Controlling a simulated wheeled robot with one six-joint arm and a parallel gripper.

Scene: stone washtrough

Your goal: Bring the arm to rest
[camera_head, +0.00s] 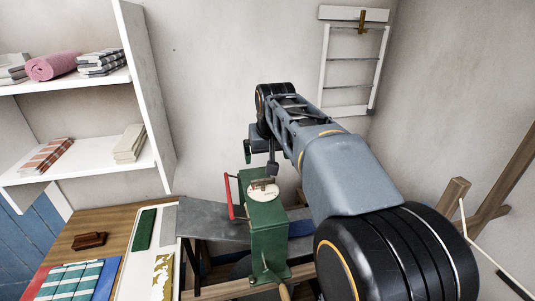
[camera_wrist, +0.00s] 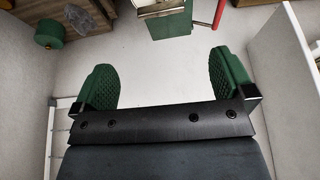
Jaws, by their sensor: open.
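My arm reaches up and away across the middle of the head view. My gripper (camera_head: 260,158) hangs at its far end, partly hidden by the arm's own links. In the wrist view my gripper (camera_wrist: 165,82) shows two green ribbed finger pads, spread wide apart. Nothing is between them; pale floor or wall shows through the gap. In the head view the gripper is above a green box-shaped stand (camera_head: 268,238) with a round pale top and a red handle (camera_head: 229,196). I cannot tell the exact height of the gap between them.
A wooden table (camera_head: 105,226) at lower left bears folded cloths, a brown brush-like block (camera_head: 89,241) and a white tray (camera_head: 127,283). White shelves (camera_head: 97,150) with towels stand at left. A white rack (camera_head: 323,72) hangs on the back wall. A wooden frame (camera_head: 497,195) stands at right.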

